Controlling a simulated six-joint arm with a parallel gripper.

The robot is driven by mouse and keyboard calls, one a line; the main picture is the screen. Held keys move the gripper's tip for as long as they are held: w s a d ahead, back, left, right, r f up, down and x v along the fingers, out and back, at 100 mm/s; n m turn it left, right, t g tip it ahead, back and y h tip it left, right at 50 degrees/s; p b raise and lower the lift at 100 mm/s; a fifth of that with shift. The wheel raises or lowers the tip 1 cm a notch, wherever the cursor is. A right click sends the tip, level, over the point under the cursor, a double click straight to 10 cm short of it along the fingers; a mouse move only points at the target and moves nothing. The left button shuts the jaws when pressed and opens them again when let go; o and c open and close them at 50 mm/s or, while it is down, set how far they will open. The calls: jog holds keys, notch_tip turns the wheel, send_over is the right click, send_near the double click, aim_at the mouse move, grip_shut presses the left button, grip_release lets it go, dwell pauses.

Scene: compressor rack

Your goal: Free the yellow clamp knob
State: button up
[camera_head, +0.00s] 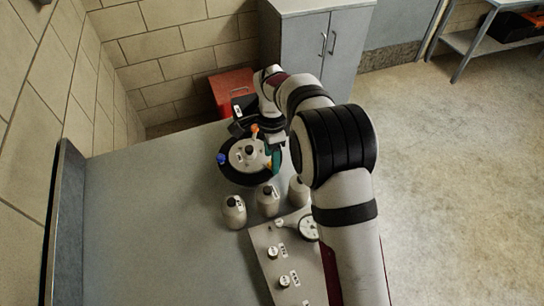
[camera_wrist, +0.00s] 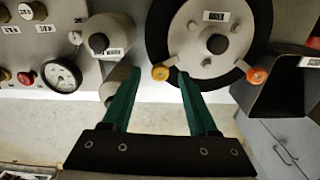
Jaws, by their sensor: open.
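The yellow clamp knob (camera_wrist: 160,73) sits at the rim of a round pale cover with a black ring (camera_wrist: 163,30). In the wrist view it shows between the tips of my gripper (camera_wrist: 159,78), whose green fingers are apart. Whether the fingers reach around the knob in depth I cannot tell. An orange knob (camera_wrist: 257,75) sits farther right on the same rim. In the head view my gripper (camera_head: 276,158) is at the right side of the cover (camera_head: 240,151), partly hidden by my arm. The orange knob (camera_head: 254,130) and a blue knob (camera_head: 221,159) show there.
Several grey bottles with dark caps (camera_head: 234,211) stand close to the cover. A panel with knobs and a gauge (camera_wrist: 62,75) lies beyond them. A dark box-like part (camera_wrist: 285,85) is beside the orange knob. The left of the bench (camera_head: 140,220) is clear.

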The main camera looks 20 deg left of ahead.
jog(key=shift+f, duration=0.5)
grip_shut()
